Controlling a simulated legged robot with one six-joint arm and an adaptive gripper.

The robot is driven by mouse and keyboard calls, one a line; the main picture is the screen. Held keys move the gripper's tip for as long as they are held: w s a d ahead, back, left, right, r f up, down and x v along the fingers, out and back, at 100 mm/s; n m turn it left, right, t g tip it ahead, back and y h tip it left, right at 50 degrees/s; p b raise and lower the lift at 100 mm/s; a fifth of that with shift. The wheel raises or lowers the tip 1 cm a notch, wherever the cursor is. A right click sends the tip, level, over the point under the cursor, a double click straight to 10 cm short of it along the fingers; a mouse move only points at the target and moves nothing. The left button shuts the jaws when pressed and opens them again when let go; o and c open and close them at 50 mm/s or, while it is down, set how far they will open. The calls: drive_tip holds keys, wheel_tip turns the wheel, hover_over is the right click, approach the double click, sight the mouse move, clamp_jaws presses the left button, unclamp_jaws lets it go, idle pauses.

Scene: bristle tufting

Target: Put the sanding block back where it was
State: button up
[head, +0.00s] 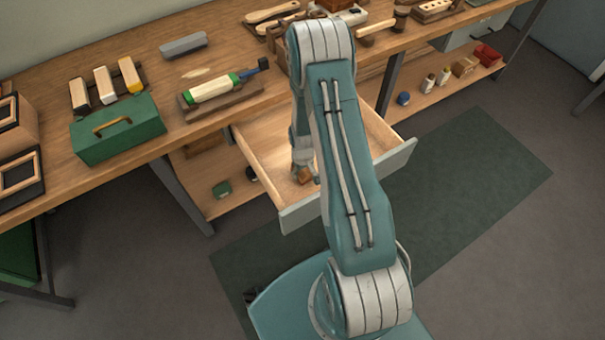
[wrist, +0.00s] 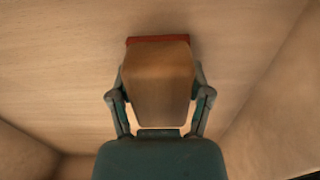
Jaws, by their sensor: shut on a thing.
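The sanding block (wrist: 158,80) looks like a brown wooden block with a red layer along its far edge in the wrist view. My gripper (wrist: 161,92) is shut on it, one finger on each side. In the head view, my gripper (head: 303,168) is down inside the open drawer (head: 402,160), and a small orange-brown part of the block (head: 305,176) shows below it. Bare drawer floor surrounds the block in the wrist view. I cannot tell whether the block touches the floor. My arm hides part of the drawer.
The workbench (head: 225,55) above the drawer holds a green toolbox (head: 117,130), a grey block (head: 184,44), a green-and-cream tool on a wooden rest (head: 212,90) and several brushes. Drawer walls stand on either side of my gripper. A lower shelf (head: 420,103) holds small containers.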

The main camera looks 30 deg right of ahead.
drive_tip(key=shift+d+f, duration=0.15)
drive_tip(key=shift+f, duration=0.45)
drive_tip(key=shift+a, duration=0.45)
drive_tip(key=o, duration=1.2)
drive_tip(key=shift+d, duration=0.1)
drive_tip(key=shift+d, duration=0.2)
